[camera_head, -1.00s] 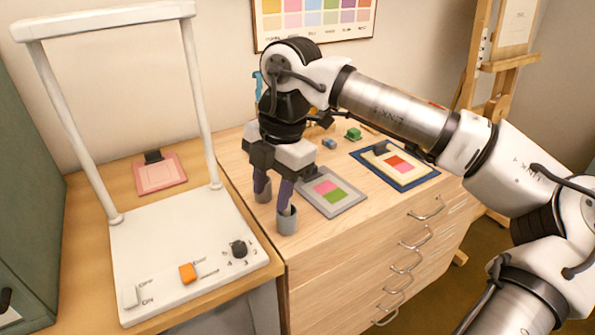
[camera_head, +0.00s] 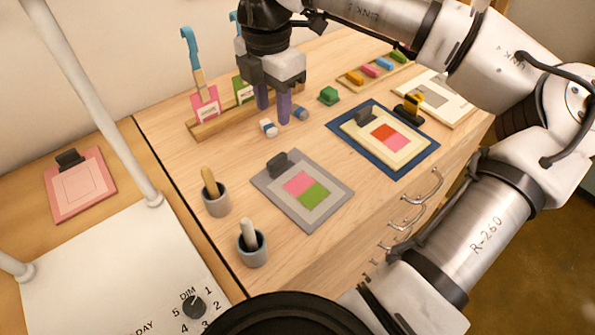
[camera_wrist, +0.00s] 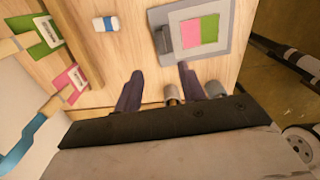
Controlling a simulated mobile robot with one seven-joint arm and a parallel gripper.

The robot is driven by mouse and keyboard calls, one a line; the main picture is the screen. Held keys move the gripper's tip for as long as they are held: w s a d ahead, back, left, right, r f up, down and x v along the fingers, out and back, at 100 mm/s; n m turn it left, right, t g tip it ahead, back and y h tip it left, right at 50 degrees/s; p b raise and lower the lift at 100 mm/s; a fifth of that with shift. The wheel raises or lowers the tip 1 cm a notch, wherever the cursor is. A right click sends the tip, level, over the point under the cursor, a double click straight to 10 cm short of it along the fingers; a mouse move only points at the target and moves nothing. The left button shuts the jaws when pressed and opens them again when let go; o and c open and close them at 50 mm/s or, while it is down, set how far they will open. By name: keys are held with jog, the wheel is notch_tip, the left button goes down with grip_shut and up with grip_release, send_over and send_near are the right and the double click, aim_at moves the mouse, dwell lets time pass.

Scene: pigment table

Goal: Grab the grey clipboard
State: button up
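The grey clipboard (camera_head: 328,207) lies flat on the wooden cabinet top, with a dark clip at its upper left edge and a sheet with a pink and a green square. It also shows in the wrist view (camera_wrist: 220,52), ahead of the fingers. My gripper (camera_head: 273,108) is above the cabinet top, behind and above the clipboard in the head view, apart from it. In the wrist view my gripper (camera_wrist: 158,82) has its two purple fingers apart with nothing between them that it holds.
Two grey cups with pestles (camera_head: 216,200) (camera_head: 252,247) stand left of the clipboard. A blue clipboard (camera_head: 428,151) lies to its right. Small blue-white blocks (camera_head: 268,128) and a wooden rack (camera_head: 205,125) are behind. A pink clipboard (camera_head: 79,186) lies far left.

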jog(key=p, duration=0.1)
send_over(277, 158)
notch_tip(277, 158, down, 7)
jog(key=shift+f+p, duration=1.1)
jog(key=shift+f, duration=1.7)
grip_shut()
